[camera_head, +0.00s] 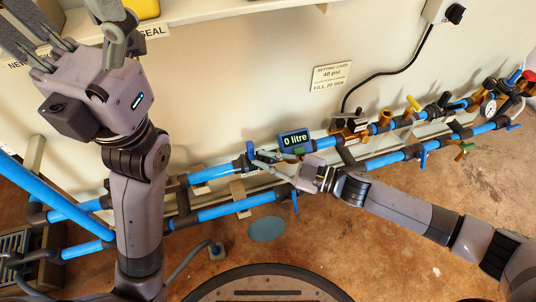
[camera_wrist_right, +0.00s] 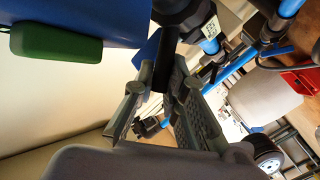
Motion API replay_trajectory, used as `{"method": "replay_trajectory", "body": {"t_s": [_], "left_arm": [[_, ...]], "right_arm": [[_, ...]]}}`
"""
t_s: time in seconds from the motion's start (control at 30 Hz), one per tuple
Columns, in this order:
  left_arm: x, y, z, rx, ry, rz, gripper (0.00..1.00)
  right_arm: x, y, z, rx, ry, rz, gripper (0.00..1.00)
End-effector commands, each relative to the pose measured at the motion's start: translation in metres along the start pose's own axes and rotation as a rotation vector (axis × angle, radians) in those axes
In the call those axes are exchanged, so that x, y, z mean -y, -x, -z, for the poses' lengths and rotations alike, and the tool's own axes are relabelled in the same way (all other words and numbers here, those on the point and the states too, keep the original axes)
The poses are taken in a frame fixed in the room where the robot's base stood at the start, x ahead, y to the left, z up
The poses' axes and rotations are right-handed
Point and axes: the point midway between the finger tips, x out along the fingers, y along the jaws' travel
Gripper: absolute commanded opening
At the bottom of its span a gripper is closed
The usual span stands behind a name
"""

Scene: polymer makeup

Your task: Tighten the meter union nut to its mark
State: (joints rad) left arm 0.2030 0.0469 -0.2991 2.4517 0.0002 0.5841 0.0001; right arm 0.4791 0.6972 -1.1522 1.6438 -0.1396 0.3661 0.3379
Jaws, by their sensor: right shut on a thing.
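The blue meter (camera_head: 293,142) reads "0 litre" and sits in the upper blue pipe run. The black union nut (camera_head: 241,165) is on the pipe left of the meter. My right gripper (camera_head: 264,161) reaches in from the right, its fingertips beside the nut. In the right wrist view my right gripper (camera_wrist_right: 160,88) is closed around a dark bar-like part that seems to join the black nut (camera_wrist_right: 184,16). The fingers partly hide the contact, and I cannot make out the mark. My left gripper (camera_head: 80,45) is raised at the upper left, fingers spread, empty.
Blue pipes (camera_head: 235,208) run along the wall, with a yellow valve (camera_head: 413,103) and a gauge (camera_head: 489,108) at right. A "40 psi" sign (camera_head: 331,75) hangs above. A shelf (camera_head: 215,12) overhangs the upper left. The brown floor at right is mostly clear.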

Motion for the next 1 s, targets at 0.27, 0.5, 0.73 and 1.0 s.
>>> {"method": "replay_trajectory", "body": {"t_s": [0.27,0.5,0.73,1.0], "left_arm": [[0.0004,0.0025,-0.0014,0.012,0.002,0.004,0.78],[0.0003,0.0024,-0.0014,0.012,0.002,0.004,0.78],[0.0002,0.0024,-0.0015,0.013,0.003,0.004,0.78],[0.0004,0.0015,-0.0006,0.008,0.002,0.003,0.78]], "right_arm": [[-0.0010,0.0000,-0.0005,0.006,-0.004,0.002,0.00],[-0.0010,0.0000,-0.0004,0.005,-0.004,0.002,0.19],[-0.0007,-0.0001,-0.0002,0.005,-0.004,0.003,0.33],[-0.0006,0.0007,-0.0002,0.005,-0.005,0.003,0.33]]}}
